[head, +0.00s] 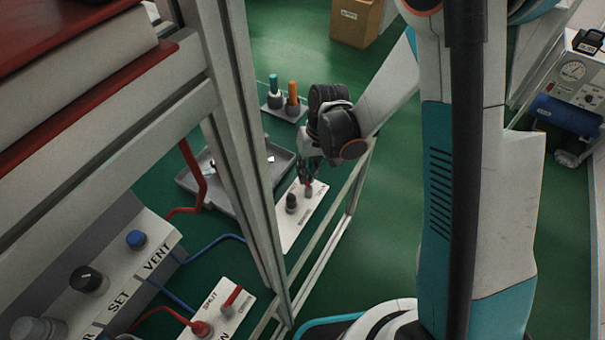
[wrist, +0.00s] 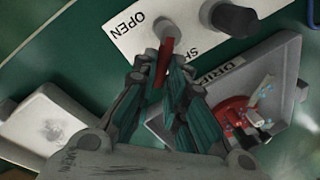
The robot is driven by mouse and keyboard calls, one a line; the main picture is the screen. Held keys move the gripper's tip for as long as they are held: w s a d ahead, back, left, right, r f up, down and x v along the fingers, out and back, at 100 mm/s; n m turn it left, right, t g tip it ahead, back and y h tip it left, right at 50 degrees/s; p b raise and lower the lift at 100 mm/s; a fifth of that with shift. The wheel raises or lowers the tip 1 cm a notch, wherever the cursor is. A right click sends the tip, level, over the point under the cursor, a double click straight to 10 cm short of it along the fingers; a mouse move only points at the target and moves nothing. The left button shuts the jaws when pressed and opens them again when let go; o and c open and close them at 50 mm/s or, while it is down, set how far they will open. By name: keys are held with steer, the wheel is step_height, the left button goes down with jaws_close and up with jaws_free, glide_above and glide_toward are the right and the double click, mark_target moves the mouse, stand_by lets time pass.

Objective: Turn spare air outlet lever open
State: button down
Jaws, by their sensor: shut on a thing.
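The spare air outlet is a white plate (head: 293,232) on the green bench top in the head view, with a dark knob (head: 291,203) on it. In the wrist view the plate (wrist: 205,18) carries the word OPEN and a partly hidden label starting SH. A red lever (wrist: 167,50) stands between the two words. My gripper (wrist: 165,62) has its fingertips closed around the lever. In the head view my gripper (head: 308,172) reaches down to the plate, and only a little red of the lever shows.
A grey tray (head: 190,181) lies left of the plate, beyond the frame post (head: 242,130). A small stand (head: 272,109) holds teal and orange-handled tools behind. Another plate with a red lever (head: 231,297) is nearer, at the lower left. A rail runs along the right side.

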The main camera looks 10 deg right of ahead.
steer(key=m, duration=0.1)
steer(key=d+m+b, duration=0.1)
steer(key=m, duration=0.1)
steer(key=m+t, duration=0.1)
steer(key=shift+s+d+m, duration=0.15)
steer(key=shift+d+m, duration=0.15)
steer(key=shift+d, duration=0.05)
steer(key=shift+s+d+m+t+b, duration=0.2)
steer(key=shift+m+b, duration=0.1)
steer(key=shift+m, duration=0.5)
steer(key=shift+s+d+m+t+b, duration=0.1)
steer(key=shift+d+m+b, duration=0.15)
steer(key=shift+m, duration=0.55)
steer(key=shift+s+d+m+t+b, duration=0.1)
steer(key=shift+s+d+m+b, duration=0.15)
steer(key=shift+m, duration=0.55)
steer(key=shift+w, duration=0.1)
steer(key=c, duration=1.6)
jaws_free()
steer(key=shift+c, duration=0.2)
steer(key=shift+r, duration=0.15)
steer(key=v, duration=1.1)
steer(key=shift+r, duration=0.4)
steer(key=shift+a, duration=0.15)
